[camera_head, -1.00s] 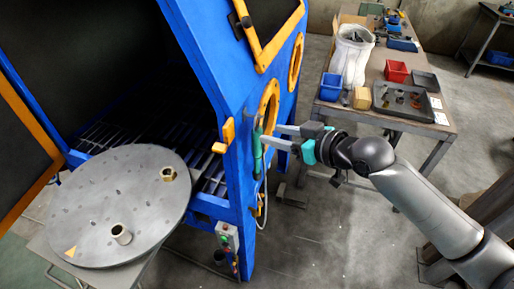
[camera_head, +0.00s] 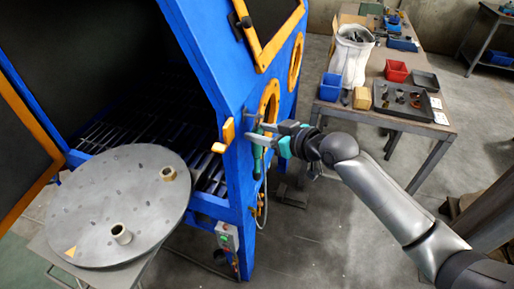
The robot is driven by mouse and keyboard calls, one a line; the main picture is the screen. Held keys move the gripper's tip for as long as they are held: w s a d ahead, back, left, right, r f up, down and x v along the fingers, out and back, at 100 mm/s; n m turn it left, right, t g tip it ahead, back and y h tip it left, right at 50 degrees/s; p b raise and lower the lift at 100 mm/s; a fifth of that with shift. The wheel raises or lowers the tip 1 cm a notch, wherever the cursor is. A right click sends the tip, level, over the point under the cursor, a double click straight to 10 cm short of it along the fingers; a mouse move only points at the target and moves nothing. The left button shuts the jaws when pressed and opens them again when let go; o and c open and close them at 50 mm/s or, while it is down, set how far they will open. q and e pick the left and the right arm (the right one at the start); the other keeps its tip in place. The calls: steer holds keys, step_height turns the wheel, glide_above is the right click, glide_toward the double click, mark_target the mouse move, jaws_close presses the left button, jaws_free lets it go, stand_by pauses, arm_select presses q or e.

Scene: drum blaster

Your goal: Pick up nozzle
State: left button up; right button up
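The nozzle (camera_head: 257,161) is a slim green tool hanging upright at the front corner of the blue blaster cabinet, below the orange-rimmed round port. My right gripper (camera_head: 262,133) reaches in from the right at the nozzle's upper end. Its two grey fingers look spread, one on the far side and one on the near side of the nozzle. The fingers hide the nozzle's top, and I cannot tell whether they touch it. My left gripper is not in view.
The blue cabinet (camera_head: 237,182) stands close beside my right gripper. A round grey turntable (camera_head: 85,215) with two short ring-shaped parts is at the left. A workbench (camera_head: 441,131) with bins and a tray stands behind at the right. A hose hangs below the nozzle.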

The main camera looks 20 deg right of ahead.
jaws_close()
stand_by(1.2)
